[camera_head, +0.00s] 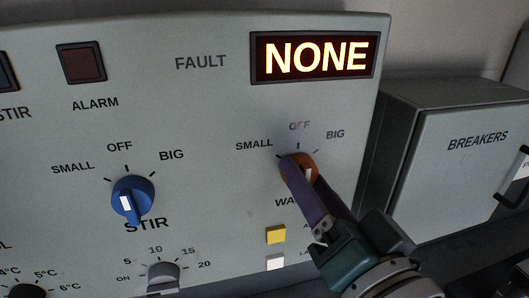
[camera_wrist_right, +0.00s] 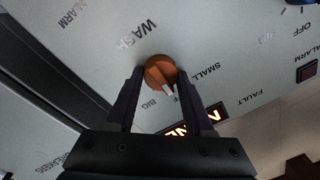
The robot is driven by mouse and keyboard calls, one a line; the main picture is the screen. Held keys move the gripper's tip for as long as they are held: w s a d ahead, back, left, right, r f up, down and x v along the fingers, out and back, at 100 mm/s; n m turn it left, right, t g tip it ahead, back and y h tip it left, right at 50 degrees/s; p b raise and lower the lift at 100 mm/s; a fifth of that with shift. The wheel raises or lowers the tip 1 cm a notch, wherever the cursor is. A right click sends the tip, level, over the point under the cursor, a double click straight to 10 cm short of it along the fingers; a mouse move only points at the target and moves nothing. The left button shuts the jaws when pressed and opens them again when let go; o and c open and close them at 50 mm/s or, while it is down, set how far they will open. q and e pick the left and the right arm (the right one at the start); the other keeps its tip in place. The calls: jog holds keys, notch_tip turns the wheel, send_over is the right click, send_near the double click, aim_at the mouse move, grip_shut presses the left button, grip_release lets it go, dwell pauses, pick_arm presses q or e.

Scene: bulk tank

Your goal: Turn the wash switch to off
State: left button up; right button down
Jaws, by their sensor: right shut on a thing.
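The wash switch is an orange rotary knob (camera_head: 310,167) on the right of the grey panel, under the labels SMALL, OFF and BIG. It also shows in the right wrist view (camera_wrist_right: 157,70). Its white mark lies on the side facing the labels, between SMALL and BIG and nearer BIG in the wrist view. Whether it lines up with OFF, I cannot tell. My right gripper (camera_head: 302,172) is shut on the knob, with one dark finger on each side (camera_wrist_right: 160,88). The fingers hide part of the knob and of the WASH label. My left gripper is not in view.
A blue stir knob (camera_head: 132,197) sits to the left. A yellow button (camera_head: 276,234) and a white button (camera_head: 275,262) are just below left of my gripper. The fault display (camera_head: 313,56) reads NONE. A breakers box (camera_head: 470,170) stands at the right.

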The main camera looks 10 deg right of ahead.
jog(key=shift+c, duration=1.4)
grip_release()
jog(key=s+b, duration=0.1)
jog(key=s, duration=0.9)
jog(key=shift+d+f+b, duration=0.25)
jog(key=shift+d+b, duration=0.05)
jog(key=shift+d, duration=0.1)
jog(key=shift+w, duration=0.1)
